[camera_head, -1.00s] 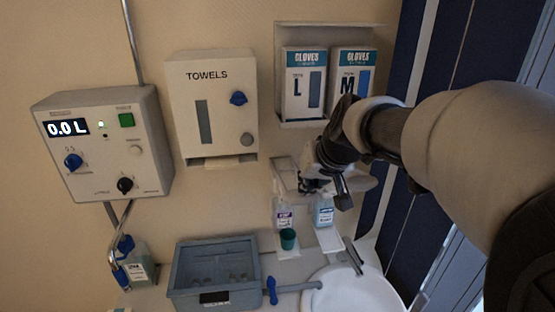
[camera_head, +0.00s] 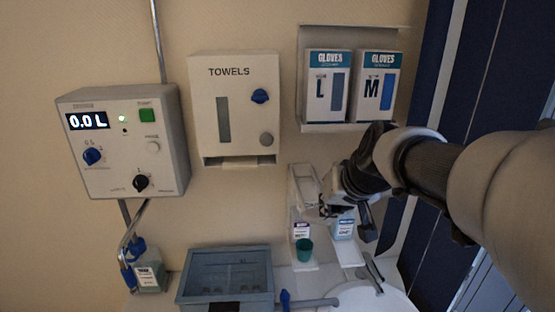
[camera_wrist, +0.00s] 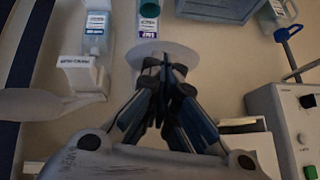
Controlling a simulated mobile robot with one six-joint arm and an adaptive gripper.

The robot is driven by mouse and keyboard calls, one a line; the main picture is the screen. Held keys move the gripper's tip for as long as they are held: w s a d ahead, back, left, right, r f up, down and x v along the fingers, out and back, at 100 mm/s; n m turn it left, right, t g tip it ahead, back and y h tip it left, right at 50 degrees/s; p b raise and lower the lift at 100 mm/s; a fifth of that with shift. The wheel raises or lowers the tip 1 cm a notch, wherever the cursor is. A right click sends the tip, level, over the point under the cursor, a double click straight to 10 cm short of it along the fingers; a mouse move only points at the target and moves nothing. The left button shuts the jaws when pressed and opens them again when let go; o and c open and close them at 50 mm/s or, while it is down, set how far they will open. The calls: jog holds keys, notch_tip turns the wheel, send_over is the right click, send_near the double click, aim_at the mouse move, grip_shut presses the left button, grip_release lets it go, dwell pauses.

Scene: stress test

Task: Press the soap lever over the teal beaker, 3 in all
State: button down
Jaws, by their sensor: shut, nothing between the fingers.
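The teal beaker (camera_head: 304,250) stands upright on a white ledge below the left of two wall dispensers (camera_head: 304,186). Its bottle has a purple label (camera_head: 301,230). In the wrist view the beaker (camera_wrist: 150,9) is at the top, beside the purple label (camera_wrist: 148,29). A pale rounded lever (camera_wrist: 184,53) lies under or just behind the fingertips. My gripper (camera_head: 338,207) is shut and empty in front of the dispensers; it also shows in the wrist view (camera_wrist: 165,72). I cannot tell whether the fingertips touch the lever. The beaker's contents are not visible.
Right of it is a second dispenser (camera_wrist: 84,75) with a blue-labelled bottle (camera_head: 343,229) and its own paddle lever (camera_wrist: 40,104). A sink (camera_head: 368,298), a grey bin (camera_head: 225,268), a towel box (camera_head: 235,130) and a control box reading 0.0 L (camera_head: 120,140) are nearby.

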jog(key=w+p+v, duration=0.1)
jog(key=p+v, duration=0.2)
jog(key=v, duration=1)
jog(key=shift+r, duration=0.35)
jog(key=shift+w+d, duration=0.15)
jog(key=w+r+g+p, duration=0.1)
jog(key=w+r+p, duration=0.4)
jog(key=r+p, duration=0.3)
jog(key=shift+w+r+g, duration=0.25)
jog(key=shift+g, duration=0.05)
